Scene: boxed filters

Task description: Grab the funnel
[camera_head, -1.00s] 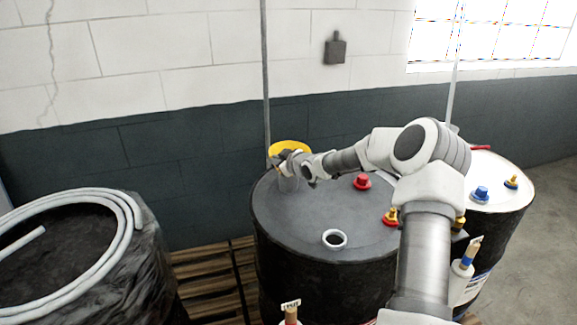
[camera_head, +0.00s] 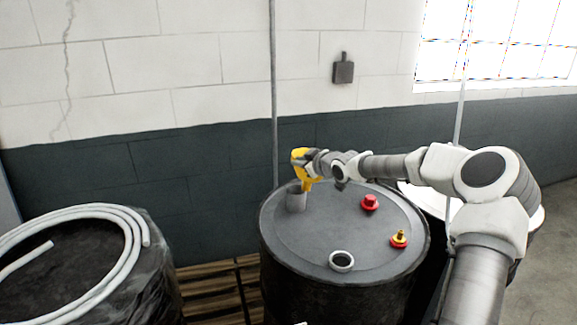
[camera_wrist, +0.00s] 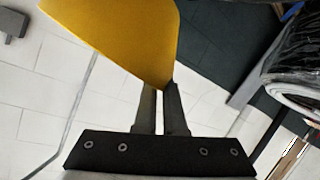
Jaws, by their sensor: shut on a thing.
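The yellow funnel (camera_head: 301,165) is held above the black drum (camera_head: 318,233), tilted, with its spout low and just over a short grey cylinder (camera_head: 296,199) on the drum's back left. My gripper (camera_head: 309,161) is shut on the funnel. In the wrist view the funnel (camera_wrist: 125,38) fills the top, and the gripper's fingers (camera_wrist: 163,100) meet at its edge. I cannot tell whether the spout tip touches the cylinder.
The drum top also bears a red cap (camera_head: 370,202), a red and yellow fitting (camera_head: 399,239) and a white-rimmed opening (camera_head: 341,261). A covered drum with a coiled pale hose (camera_head: 139,222) stands at the left. A thin pole (camera_head: 274,95) rises behind. A white-topped drum is partly hidden behind my arm.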

